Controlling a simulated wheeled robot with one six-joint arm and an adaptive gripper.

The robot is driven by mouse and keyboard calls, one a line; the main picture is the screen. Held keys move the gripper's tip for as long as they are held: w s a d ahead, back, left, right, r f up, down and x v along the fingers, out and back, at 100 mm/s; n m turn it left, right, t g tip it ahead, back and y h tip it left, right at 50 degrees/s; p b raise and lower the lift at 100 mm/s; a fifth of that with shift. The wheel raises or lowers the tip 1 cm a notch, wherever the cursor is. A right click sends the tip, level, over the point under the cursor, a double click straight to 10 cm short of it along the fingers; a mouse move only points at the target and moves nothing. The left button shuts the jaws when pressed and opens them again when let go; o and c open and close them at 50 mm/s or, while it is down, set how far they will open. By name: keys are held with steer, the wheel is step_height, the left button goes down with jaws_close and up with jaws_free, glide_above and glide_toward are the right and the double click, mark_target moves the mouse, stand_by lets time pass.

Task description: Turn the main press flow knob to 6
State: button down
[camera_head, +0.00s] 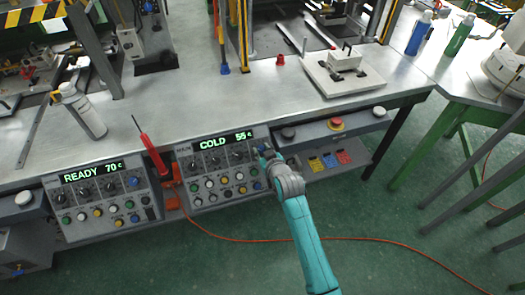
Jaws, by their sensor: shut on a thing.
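My gripper (265,153) is at the upper right corner of the right control panel (226,201), whose display (222,140) reads COLD 55 C. It is shut on a knob at the right end of the panel's upper row of dark knobs, and it hides most of that knob. Three other dark knobs of that row show to its left, such as the middle one (215,161). The labels and scale marks are too small to read, so the knob's setting cannot be told.
A second panel (105,205) at the left reads READY 70 C. A red-handled tool (151,153) stands between the panels. A red emergency button (336,123) is to my gripper's right. An orange cable (330,239) crosses the green floor. The steel bench (210,98) is above.

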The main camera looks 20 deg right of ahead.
steer(key=shift+m, duration=0.3)
steer(key=m+h, duration=0.1)
steer(key=m, duration=0.2)
steer(key=m+h, duration=0.1)
steer(key=m, duration=0.3)
steer(key=shift+a+g+h, duration=0.15)
steer(key=shift+g+h, duration=0.15)
steer(key=m, duration=0.3)
steer(key=m+g+h, duration=0.1)
steer(key=m, duration=0.2)
steer(key=shift+h, duration=0.3)
steer(key=m+g, duration=0.1)
steer(key=m, duration=0.2)
steer(key=m+g, duration=0.1)
steer(key=m, duration=0.3)
steer(key=shift+w+r+h, duration=0.1)
steer(key=shift+h, duration=0.2)
steer(key=m+g, duration=0.1)
steer(key=m, duration=0.4)
steer(key=shift+g, duration=0.4)
steer(key=shift+m, duration=0.4)
steer(key=c, duration=0.8)
jaws_free()
steer(key=shift+c, duration=0.2)
